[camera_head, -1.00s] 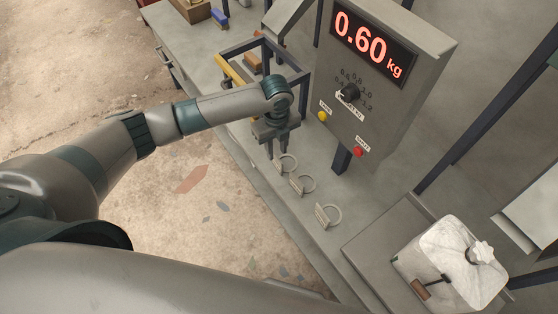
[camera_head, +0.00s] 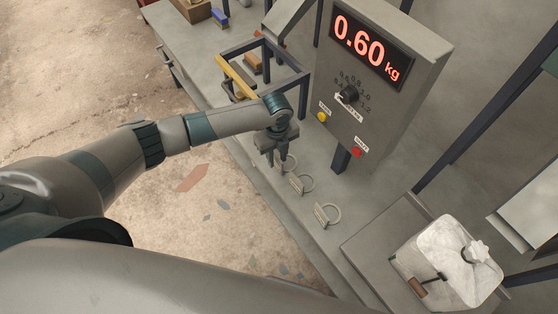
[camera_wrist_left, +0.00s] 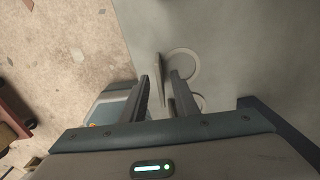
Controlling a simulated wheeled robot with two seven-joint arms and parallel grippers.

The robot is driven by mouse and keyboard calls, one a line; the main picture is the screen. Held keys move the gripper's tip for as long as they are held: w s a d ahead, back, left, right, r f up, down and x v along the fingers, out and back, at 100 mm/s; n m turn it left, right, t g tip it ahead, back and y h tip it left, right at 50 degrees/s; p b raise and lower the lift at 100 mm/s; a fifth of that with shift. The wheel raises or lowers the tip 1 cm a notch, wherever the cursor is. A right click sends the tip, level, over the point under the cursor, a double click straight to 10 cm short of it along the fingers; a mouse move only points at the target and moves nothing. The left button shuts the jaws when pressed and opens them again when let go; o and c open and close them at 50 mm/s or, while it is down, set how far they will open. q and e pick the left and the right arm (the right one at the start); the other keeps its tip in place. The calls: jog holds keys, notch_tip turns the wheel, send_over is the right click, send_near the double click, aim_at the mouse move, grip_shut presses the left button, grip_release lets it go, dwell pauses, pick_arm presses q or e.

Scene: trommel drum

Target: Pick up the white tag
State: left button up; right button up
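Three small pale tags with rings stand in a row along the bench's front edge; their exact colours are hard to tell. In the head view the middle tag (camera_head: 296,184) and the near tag (camera_head: 321,215) are clear of my gripper. The far tag's ring (camera_head: 290,162) shows partly beside my left gripper (camera_head: 278,162), which hides its plate. In the left wrist view my left gripper (camera_wrist_left: 167,85) is open, pointing down at the bench. A thin tag plate (camera_wrist_left: 160,70) with its ring (camera_wrist_left: 183,66) appears edge-on near the fingertips; contact cannot be told. My right gripper is not in view.
A grey control box (camera_head: 385,85) reading 0.60 kg, with a knob and two buttons, stands behind the tags. A dark frame with a yellow bar (camera_head: 236,77) is at the left. A whitish container (camera_head: 446,262) stands at lower right.

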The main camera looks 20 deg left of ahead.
aim_at(277, 168)
pick_arm(q)
jog(key=shift+f, duration=1.5)
grip_shut()
